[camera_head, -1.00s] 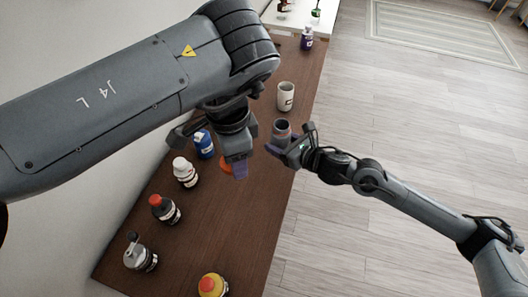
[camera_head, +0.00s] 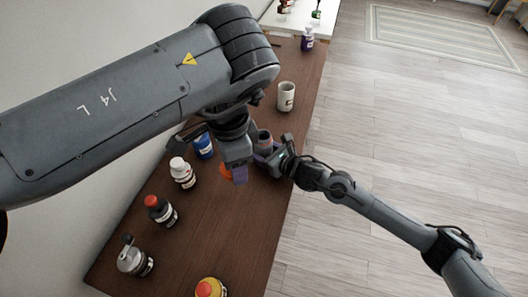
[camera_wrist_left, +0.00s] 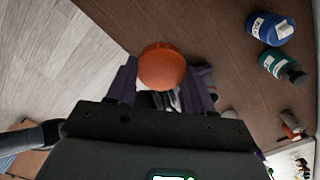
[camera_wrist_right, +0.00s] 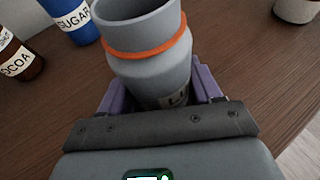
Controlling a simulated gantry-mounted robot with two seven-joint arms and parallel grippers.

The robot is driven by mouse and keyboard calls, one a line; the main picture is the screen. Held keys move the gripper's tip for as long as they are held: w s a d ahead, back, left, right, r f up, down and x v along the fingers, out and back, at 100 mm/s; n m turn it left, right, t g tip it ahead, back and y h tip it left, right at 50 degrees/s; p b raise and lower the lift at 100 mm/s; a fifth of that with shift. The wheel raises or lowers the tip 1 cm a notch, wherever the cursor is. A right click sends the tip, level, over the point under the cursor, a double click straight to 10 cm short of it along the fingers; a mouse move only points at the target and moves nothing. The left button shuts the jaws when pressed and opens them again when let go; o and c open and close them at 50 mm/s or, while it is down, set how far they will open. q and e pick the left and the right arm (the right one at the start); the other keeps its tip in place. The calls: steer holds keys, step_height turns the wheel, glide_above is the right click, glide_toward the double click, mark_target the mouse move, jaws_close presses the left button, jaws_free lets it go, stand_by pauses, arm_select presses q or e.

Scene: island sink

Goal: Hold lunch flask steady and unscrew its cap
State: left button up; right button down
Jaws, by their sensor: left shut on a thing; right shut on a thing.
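The lunch flask is a grey body with an orange ring below its open, hollow mouth. It shows in the right wrist view (camera_wrist_right: 148,62) and beside my left gripper in the head view (camera_head: 265,137). My right gripper (camera_wrist_right: 158,88) is shut on its lower body, partly covering the label. The flask's base is hidden. A round orange cap (camera_wrist_left: 161,66) sits between the fingers of my left gripper (camera_wrist_left: 160,88), which is shut on it. In the head view the cap (camera_head: 226,170) shows at my left gripper (camera_head: 238,170), apart from the flask.
A blue sugar bottle (camera_head: 203,145), a white-capped bottle (camera_head: 183,173), a red-capped bottle (camera_head: 161,211) and a grinder (camera_head: 134,257) line the wall side. A white mug (camera_head: 286,97) stands farther back. The right front counter is clear.

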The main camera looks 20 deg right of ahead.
steer(key=shift+w+r, duration=0.1)
arm_select(q)
steer(key=shift+f, duration=0.15)
arm_select(e)
steer(key=shift+f, duration=0.2)
steer(key=shift+c, duration=1)
jaws_free()
steer(key=shift+r, duration=0.1)
arm_select(q)
steer(key=shift+r, duration=0.3)
arm_select(e)
steer(key=shift+r, duration=0.15)
arm_select(q)
steer(key=shift+r+p, duration=0.9)
steer(key=shift+p, duration=0.15)
arm_select(e)
steer(key=v, duration=1.1)
steer(key=shift+s+d, duration=0.2)
steer(key=shift+s, duration=0.15)
arm_select(q)
steer(key=shift+d, duration=0.1)
arm_select(e)
steer(key=shift+s+r, duration=0.1)
steer(key=shift+s, duration=0.1)
